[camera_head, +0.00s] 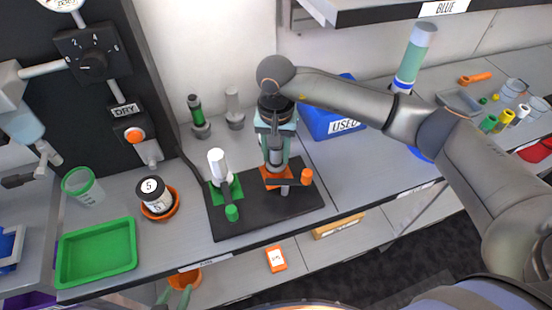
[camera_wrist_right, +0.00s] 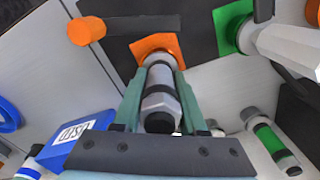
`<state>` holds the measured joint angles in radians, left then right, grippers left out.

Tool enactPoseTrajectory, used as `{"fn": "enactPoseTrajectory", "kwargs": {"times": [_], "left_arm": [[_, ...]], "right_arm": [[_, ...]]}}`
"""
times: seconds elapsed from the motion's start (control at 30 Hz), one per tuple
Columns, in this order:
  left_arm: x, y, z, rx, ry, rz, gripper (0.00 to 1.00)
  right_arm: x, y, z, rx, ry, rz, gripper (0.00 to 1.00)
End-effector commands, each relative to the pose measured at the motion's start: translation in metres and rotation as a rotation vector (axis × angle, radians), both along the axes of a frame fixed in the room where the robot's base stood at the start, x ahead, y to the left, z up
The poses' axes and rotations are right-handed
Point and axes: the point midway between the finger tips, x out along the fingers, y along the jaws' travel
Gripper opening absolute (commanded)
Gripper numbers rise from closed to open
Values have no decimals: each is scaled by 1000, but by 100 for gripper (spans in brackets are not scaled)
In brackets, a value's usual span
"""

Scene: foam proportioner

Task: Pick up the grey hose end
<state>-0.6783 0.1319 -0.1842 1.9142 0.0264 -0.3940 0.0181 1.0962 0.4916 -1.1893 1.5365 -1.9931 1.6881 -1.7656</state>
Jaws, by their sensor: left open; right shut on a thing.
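The grey hose end (camera_head: 276,155), a grey cylinder with dark bands, is at the orange square (camera_head: 270,181) on the black plate (camera_head: 255,209). It also shows in the right wrist view (camera_wrist_right: 160,95). My right gripper (camera_head: 276,142) is shut on it from above, one teal finger on each side. Whether its lower end touches the orange square I cannot tell. My left gripper (camera_head: 175,294) is open and empty at the bottom edge of the head view, in front of the bench; its arm is mostly out of view.
A white piece (camera_head: 217,164) stands on a green square left of the held one. Green-banded (camera_head: 198,117) and pale grey (camera_head: 234,108) pieces stand behind. A blue USED bin (camera_head: 325,120) is right of my gripper. A green tray (camera_head: 97,252) and numbered jar (camera_head: 152,194) stand left.

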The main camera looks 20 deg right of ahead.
Motion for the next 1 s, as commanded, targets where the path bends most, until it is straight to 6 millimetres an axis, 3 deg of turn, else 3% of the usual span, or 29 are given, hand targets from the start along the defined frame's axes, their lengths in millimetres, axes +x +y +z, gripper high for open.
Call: {"fn": "enactPoseTrajectory", "kwargs": {"times": [0.03,0.23,0.77,1.0], "left_arm": [[0,0,0,0,0,0,50],[0,0,0,0,0,0,50],[0,0,0,0,0,0,50],[0,0,-4,0,0,0,50]], "right_arm": [[0,0,0,0,0,0,22],[0,0,0,0,0,0,0],[1,0,4,1,-3,0,0],[1,0,30,1,-6,0,0]]}}
